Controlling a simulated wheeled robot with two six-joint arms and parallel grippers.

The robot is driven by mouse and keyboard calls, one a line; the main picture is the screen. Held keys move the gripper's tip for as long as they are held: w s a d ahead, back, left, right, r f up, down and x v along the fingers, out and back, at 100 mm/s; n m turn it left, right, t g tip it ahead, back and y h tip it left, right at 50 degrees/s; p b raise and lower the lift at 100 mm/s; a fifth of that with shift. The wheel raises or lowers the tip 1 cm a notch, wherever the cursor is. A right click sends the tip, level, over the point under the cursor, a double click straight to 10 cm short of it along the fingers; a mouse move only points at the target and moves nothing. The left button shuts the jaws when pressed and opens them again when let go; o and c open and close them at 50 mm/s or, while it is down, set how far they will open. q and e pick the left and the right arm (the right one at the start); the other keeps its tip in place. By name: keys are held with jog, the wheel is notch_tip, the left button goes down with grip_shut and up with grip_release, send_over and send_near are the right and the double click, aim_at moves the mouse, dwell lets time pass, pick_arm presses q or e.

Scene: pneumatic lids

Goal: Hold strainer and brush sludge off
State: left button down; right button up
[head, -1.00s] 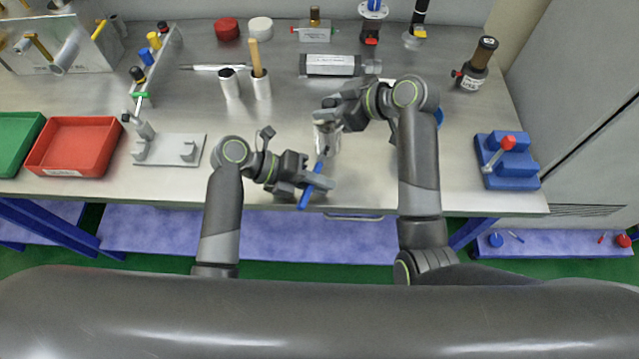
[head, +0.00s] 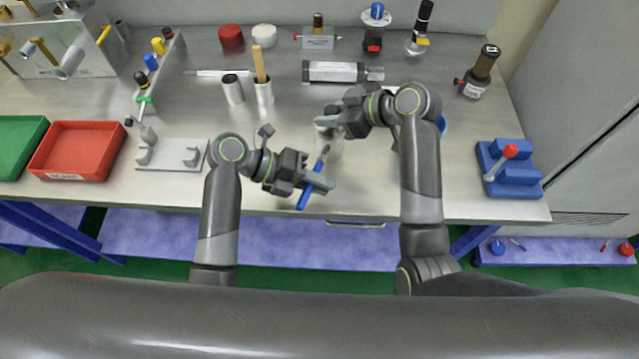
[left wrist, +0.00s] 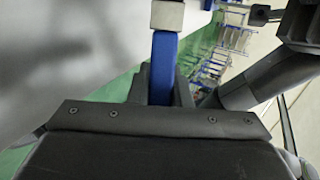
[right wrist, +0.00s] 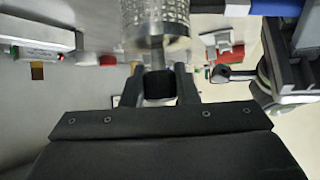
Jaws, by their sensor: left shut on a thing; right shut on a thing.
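My left gripper (head: 318,184) is shut on the blue handle of a brush (head: 304,199), near the table's front edge. In the left wrist view the blue handle (left wrist: 163,72) runs up from the jaws to a pale metal collar. My right gripper (head: 328,120) is shut on a strainer, a silvery perforated cylinder that shows clearly in the right wrist view (right wrist: 154,20).
A red tray (head: 112,176) and a green tray (head: 10,180) lie at the left. A grey stand (head: 170,160) lies left of my left arm. A blue block (head: 515,185) is at the right.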

aim_at(319, 201)
pick_arm(q)
jog(key=shift+r, duration=0.25)
pick_arm(e)
jog(key=shift+f, duration=0.1)
pick_arm(q)
jog(key=shift+f, duration=0.1)
jog(key=shift+f, duration=0.55)
jog(key=shift+f, duration=0.1)
jog(key=shift+f, duration=0.55)
jog(key=shift+f, duration=0.1)
jog(key=shift+f, duration=0.45)
jog(key=shift+f, duration=0.15)
